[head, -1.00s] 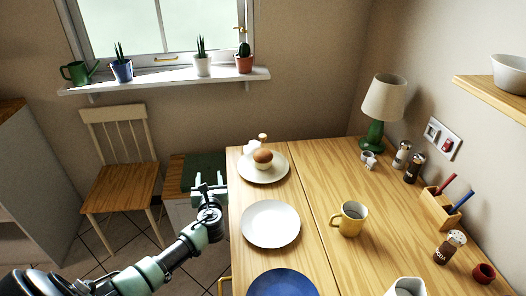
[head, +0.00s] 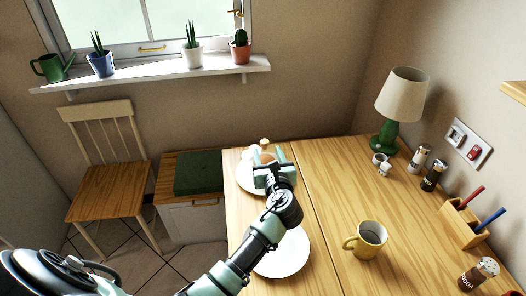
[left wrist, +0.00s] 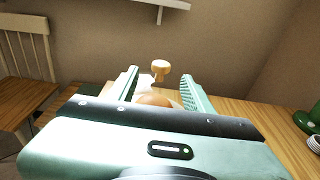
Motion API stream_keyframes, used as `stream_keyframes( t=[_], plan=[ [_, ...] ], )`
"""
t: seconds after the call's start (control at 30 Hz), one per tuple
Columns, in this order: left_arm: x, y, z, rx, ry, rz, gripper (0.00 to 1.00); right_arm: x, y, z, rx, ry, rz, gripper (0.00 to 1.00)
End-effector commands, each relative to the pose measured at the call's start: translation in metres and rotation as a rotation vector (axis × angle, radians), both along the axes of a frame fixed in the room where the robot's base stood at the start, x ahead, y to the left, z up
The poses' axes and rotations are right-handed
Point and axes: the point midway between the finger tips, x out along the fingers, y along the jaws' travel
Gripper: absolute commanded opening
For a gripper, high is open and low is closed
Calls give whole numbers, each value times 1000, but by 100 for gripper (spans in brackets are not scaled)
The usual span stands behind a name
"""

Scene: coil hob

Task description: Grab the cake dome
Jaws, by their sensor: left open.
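The cake dome's pale wooden knob (head: 264,142) shows at the far left of the table. Its clear cover can hardly be made out. In the left wrist view the knob (left wrist: 160,68) stands above a brown cake (left wrist: 157,98), in line with the gap between my fingers. The white plate (head: 243,182) under it is partly hidden by my gripper. My left gripper (head: 267,157) is open and empty, over the near side of that plate. I cannot tell its exact distance from the knob. My right gripper is not in view.
A second white plate (head: 289,262) lies nearer, under my left arm. A yellow mug (head: 367,240), lamp (head: 396,105), shakers (head: 420,158) and pen holder (head: 462,222) stand to the right. The table's middle is clear. A potted-plant sill (head: 160,70) is behind.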

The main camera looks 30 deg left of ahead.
Motion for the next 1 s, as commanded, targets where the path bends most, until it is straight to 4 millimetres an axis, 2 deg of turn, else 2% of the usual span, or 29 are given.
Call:
stream_keyframes(
  t=[0.13,0.33,0.5,0.8,0.87,1.0],
  plan=[
    [14,10,-2,0,0,0,51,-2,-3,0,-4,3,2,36],
    [36,26,-6,-1,0,1,51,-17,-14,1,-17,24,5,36],
    [54,39,-9,-1,-1,0,51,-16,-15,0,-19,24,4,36],
    [58,42,-11,-2,-1,-1,51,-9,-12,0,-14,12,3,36],
    [58,42,-11,-2,-1,-1,37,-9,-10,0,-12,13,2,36],
    [58,42,-11,-2,0,-1,0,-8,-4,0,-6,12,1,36]
  ],
)
